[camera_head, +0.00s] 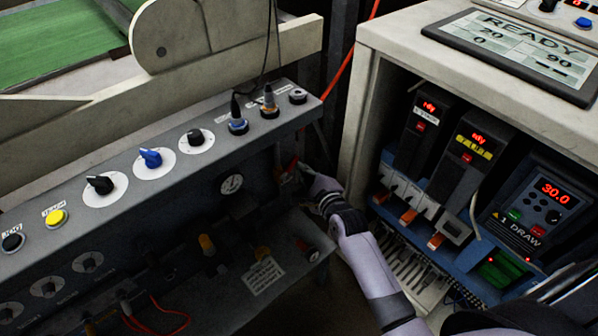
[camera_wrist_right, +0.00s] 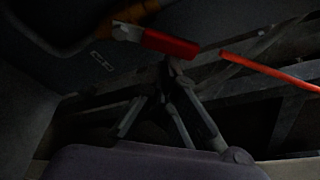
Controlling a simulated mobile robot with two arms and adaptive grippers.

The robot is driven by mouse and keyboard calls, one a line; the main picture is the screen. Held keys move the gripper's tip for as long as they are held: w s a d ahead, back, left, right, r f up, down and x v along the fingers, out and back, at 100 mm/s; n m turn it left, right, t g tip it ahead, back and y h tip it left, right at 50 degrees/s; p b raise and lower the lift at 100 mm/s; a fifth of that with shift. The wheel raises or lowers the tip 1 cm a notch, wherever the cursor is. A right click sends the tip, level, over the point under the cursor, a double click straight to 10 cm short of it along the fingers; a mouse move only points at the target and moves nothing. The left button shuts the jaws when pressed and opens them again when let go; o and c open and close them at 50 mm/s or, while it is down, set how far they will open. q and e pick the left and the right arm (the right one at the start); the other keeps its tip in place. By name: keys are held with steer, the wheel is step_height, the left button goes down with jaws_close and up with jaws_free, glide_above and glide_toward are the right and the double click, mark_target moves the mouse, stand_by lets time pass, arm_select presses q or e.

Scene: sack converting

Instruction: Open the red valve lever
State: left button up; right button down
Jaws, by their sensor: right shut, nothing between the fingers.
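The red valve lever (camera_wrist_right: 170,43) shows in the right wrist view as a short red handle on a silver end beside a brass-coloured pipe (camera_wrist_right: 138,13). In the head view only a small red part of the lever (camera_head: 291,164) shows, at the right end of the dark control panel. My right gripper (camera_wrist_right: 171,68) is shut and empty. Its fingertips are just below the lever in the wrist picture; I cannot tell whether they touch it. In the head view the right gripper (camera_head: 302,170) is small and dark beside the panel. My left gripper is not in view.
The control panel (camera_head: 130,195) with knobs and a gauge (camera_head: 231,184) fills the left. A pale cabinet (camera_head: 362,95) with drive units stands close on the right, leaving a narrow gap for my arm. An orange-red hose (camera_wrist_right: 270,72) runs near the lever.

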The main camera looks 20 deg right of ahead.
mark_target(295, 162)
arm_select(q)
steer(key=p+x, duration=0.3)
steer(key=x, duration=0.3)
arm_select(e)
steer(key=shift+s+a+r+n+t+h, duration=0.15)
steer(key=shift+a+r+n+t, duration=0.25)
steer(key=shift+n, duration=0.65)
steer(key=shift+s+a+r+n+t+h, duration=0.1)
steer(key=shift+a+r+n+t+h, duration=0.3)
steer(key=shift+n, duration=0.6)
steer(key=shift+s+a+r+n+t+y, duration=0.15)
steer(key=shift+r+n+t, duration=0.35)
steer(key=shift+n, duration=0.55)
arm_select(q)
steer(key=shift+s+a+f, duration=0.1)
arm_select(e)
steer(key=shift+r, duration=0.1)
steer(key=shift+w, duration=0.1)
